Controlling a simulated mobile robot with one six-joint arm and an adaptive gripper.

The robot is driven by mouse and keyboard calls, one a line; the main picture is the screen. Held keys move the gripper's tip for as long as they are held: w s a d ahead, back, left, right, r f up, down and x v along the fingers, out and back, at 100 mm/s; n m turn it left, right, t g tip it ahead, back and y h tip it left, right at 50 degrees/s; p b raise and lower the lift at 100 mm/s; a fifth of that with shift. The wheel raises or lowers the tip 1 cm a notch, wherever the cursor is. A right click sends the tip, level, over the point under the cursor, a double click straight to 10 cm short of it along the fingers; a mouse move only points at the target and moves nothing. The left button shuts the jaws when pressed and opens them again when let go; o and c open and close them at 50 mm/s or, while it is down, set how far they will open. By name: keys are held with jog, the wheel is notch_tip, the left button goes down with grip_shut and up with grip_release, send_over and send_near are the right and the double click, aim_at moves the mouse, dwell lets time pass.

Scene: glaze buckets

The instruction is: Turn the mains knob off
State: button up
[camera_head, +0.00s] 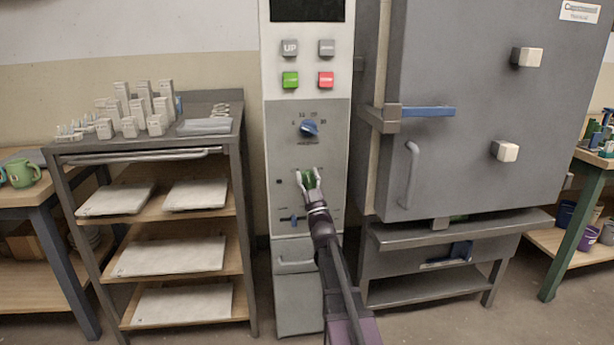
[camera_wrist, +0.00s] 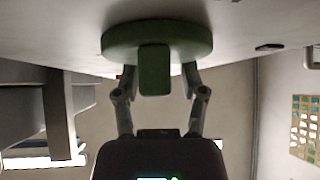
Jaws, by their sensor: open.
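A green knob (camera_head: 308,179) sits low on the grey control panel (camera_head: 285,150), below the blue dial; I take it for the mains knob, though no label is readable. In the wrist view the green knob (camera_wrist: 155,68) has a round disc with an upright bar grip. My gripper (camera_head: 309,175) is at the panel, with a finger on either side of the knob. In the wrist view my gripper (camera_wrist: 156,82) is open, and its fingers stand apart from the bar. Whether the fingertips touch the disc cannot be told. My gripper partly hides the panel below the knob.
A blue dial (camera_head: 309,128), a green button (camera_head: 290,80) and a red button (camera_head: 326,80) are above. A small blue lever (camera_head: 294,221) is below. The kiln door (camera_head: 480,110) with its handle stands right; a shelf rack (camera_head: 170,220) stands left.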

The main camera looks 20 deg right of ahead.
jog(key=shift+c, duration=0.2)
grip_shut()
jog(key=shift+n+y, duration=1.2)
jog(key=n+y, duration=0.1)
jog(key=n, duration=0.1)
jog(key=n+g+y+p, duration=0.1)
jog(key=n+y, duration=0.1)
jog(key=n+g+y, duration=0.1)
jog(key=n+y, duration=0.1)
jog(key=shift+w+a+p, duration=0.15)
jog(key=shift+a+p, duration=0.15)
jog(key=shift+p, duration=0.05)
jog(key=shift+w+a+f+n+g+y+p, duration=0.1)
jog(key=shift+n+g+y+p, duration=0.1)
jog(key=shift+n+g+y, duration=0.35)
jog(key=shift+s+a+f+n+g+y+p, duration=0.1)
jog(key=shift+n+y+p, duration=0.25)
jog(key=shift+n, duration=0.5)
jog(key=shift+w+a+f+n+g+y+p, duration=0.1)
jog(key=shift+n+g+y, duration=0.25)
jog(key=shift+n+y, duration=0.25)
